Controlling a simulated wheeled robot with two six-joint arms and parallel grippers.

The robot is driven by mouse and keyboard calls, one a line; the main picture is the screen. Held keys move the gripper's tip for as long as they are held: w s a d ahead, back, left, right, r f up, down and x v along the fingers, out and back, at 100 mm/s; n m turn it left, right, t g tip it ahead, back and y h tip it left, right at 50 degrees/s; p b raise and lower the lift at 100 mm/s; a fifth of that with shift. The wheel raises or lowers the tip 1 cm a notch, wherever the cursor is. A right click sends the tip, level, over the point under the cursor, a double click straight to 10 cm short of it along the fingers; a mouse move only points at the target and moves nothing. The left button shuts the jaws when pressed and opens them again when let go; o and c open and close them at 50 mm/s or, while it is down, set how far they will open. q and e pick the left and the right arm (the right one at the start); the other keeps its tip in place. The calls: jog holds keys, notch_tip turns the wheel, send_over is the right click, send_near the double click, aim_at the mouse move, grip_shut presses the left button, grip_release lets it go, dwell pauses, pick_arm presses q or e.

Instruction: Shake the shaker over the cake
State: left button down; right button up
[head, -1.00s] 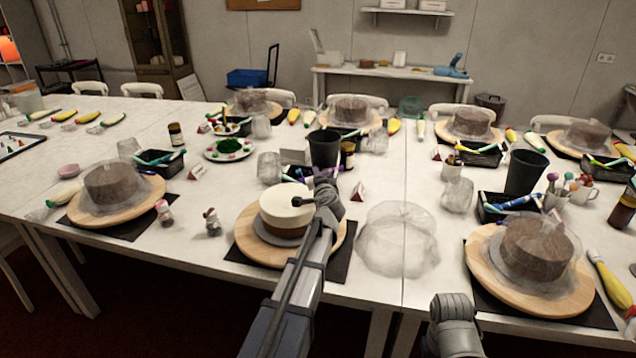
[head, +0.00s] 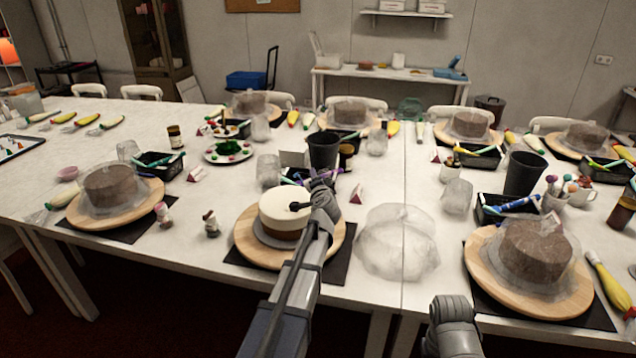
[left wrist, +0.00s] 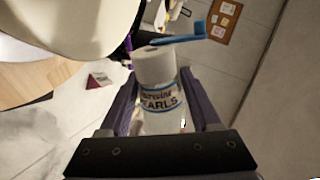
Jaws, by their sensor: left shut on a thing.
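The cake (head: 272,205), cream on top with a brown lower band, sits on a round wooden board (head: 247,245) near the table's front. My left gripper (head: 318,184) is at the cake's right rear edge in the head view. In the left wrist view this gripper (left wrist: 160,95) is shut on the shaker (left wrist: 158,100), a jar with a white cap and a "PEARLS" label. The cake also shows there, pale at the upper left (left wrist: 70,25), close beside the shaker. In the head view the gripper largely hides the shaker. I cannot see pearls falling. My right gripper is not in view.
Wrapped brown cakes stand on boards to the left (head: 110,186) and right (head: 536,248). A crumpled clear cover (head: 397,240) lies right of the cake. A black cup (head: 323,150) stands behind my gripper.

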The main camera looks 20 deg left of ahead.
pick_arm(q)
jog(key=shift+r, duration=0.1)
jog(key=shift+w+d+r+p, duration=0.25)
jog(key=shift+d+r+p, duration=0.05)
jog(key=shift+p, duration=0.05)
jog(key=shift+s+a+f+b, duration=0.3)
jog(key=shift+s+f+b, duration=0.05)
jog(key=shift+f+b, duration=0.1)
jog(key=shift+w+d+r+p, duration=0.3)
jog(key=shift+w+r+p, duration=0.05)
jog(key=shift+s+a+f+b, duration=0.3)
jog(key=shift+s+a, duration=0.05)
jog(key=shift+w, duration=0.4)
jog(key=shift+w+f+m, duration=0.2)
jog(key=shift+w+m, duration=0.25)
jog(key=shift+w, duration=0.05)
jog(key=shift+w+f+m, duration=0.2)
jog(key=shift+w+m, duration=0.25)
jog(key=shift+s, duration=0.1)
